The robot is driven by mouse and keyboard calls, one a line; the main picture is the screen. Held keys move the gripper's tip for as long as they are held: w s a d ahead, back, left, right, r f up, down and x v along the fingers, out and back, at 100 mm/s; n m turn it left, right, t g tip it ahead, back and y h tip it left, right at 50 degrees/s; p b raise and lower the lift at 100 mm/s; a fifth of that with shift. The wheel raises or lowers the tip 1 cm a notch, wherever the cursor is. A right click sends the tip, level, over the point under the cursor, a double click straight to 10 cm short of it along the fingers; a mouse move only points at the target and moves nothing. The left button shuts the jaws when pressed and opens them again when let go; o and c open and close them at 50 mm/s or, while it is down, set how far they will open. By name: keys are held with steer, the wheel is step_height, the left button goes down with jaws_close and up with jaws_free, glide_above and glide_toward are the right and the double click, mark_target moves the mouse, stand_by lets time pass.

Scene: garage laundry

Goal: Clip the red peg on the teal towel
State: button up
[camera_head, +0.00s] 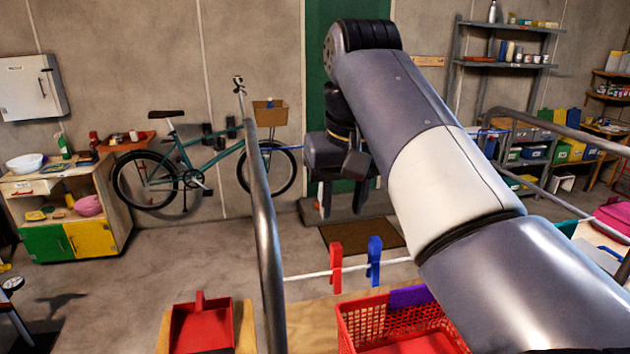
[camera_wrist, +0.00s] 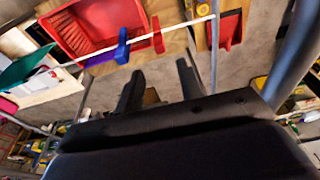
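The red peg (camera_head: 336,266) stands upright on the white line (camera_head: 305,275); it also shows in the wrist view (camera_wrist: 157,36). A blue peg (camera_head: 374,260) is on the same line just to its right. A teal cloth (camera_wrist: 28,66), seemingly the towel, shows at the left of the wrist view; in the head view only a teal edge (camera_head: 567,229) shows beside my arm. My gripper (camera_head: 343,198) is raised above and beyond the pegs in the head view. Its fingers (camera_wrist: 160,85) are apart with nothing between them, touching neither peg.
A red dustpan (camera_head: 202,328) lies to the left. A grey metal rail (camera_head: 266,215) rises left of the pegs. A bicycle (camera_head: 190,170) and low cabinet (camera_head: 80,235) are farther back.

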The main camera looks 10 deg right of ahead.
mark_target(336, 246)
steer(key=shift+b+x, duration=1.45)
steer(key=shift+x, duration=3.95)
jaws_close()
steer(key=shift+r, duration=0.1)
steer(key=shift+w+p+v, duration=0.15)
steer(key=shift+p+v, duration=0.55)
steer(key=shift+p, duration=0.05)
steer(key=shift+w+p+v, duration=0.15)
steer(key=shift+p+v, duration=0.55)
steer(key=shift+p, duration=0.05)
steer(key=shift+w+v, duration=0.25)
steer(key=shift+v, duration=1.05)
